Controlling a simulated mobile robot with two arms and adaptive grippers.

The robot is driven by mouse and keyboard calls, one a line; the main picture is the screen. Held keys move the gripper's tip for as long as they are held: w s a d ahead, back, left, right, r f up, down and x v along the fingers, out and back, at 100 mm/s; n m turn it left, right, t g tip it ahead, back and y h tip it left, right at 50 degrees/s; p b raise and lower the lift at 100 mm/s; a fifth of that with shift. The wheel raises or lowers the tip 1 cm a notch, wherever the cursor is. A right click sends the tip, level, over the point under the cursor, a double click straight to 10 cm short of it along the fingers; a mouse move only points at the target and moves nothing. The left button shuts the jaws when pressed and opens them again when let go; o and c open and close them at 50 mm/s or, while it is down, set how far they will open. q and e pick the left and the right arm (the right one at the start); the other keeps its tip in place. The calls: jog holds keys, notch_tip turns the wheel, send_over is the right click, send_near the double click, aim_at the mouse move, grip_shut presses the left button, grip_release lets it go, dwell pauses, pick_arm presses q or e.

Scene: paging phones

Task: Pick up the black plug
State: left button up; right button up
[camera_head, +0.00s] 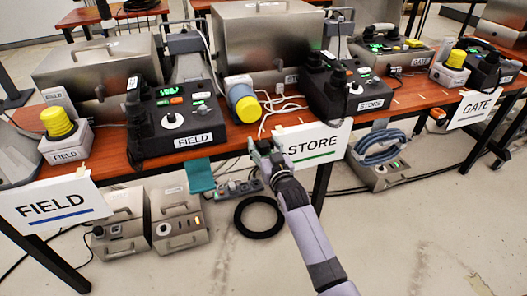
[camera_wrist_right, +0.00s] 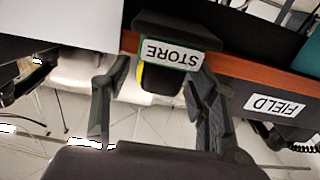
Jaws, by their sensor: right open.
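My right gripper (camera_head: 266,148) is in front of the table edge, just left of the STORE sign. Its fingers are spread and look empty in the right wrist view (camera_wrist_right: 155,110). Beyond them, in that upside-down view, is a dark block with a STORE label (camera_wrist_right: 172,53) and a dark, yellow-edged part. I cannot tell whether either touches the fingers. I cannot clearly pick out the black plug. A power strip (camera_head: 240,187) hangs or lies below the table, left of the gripper; its sockets are too small to read. My left gripper is not in view.
The table (camera_head: 225,147) carries the FIELD console (camera_head: 180,118), the STORE console (camera_head: 345,92), a yellow-capped unit (camera_head: 242,103) and white cables (camera_head: 280,103). The STORE sign (camera_head: 313,143) hangs at the front edge. A black ring (camera_head: 240,222) lies on the floor below.

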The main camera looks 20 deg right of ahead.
jog(key=shift+w, duration=0.25)
jog(key=shift+c, duration=0.4)
grip_shut()
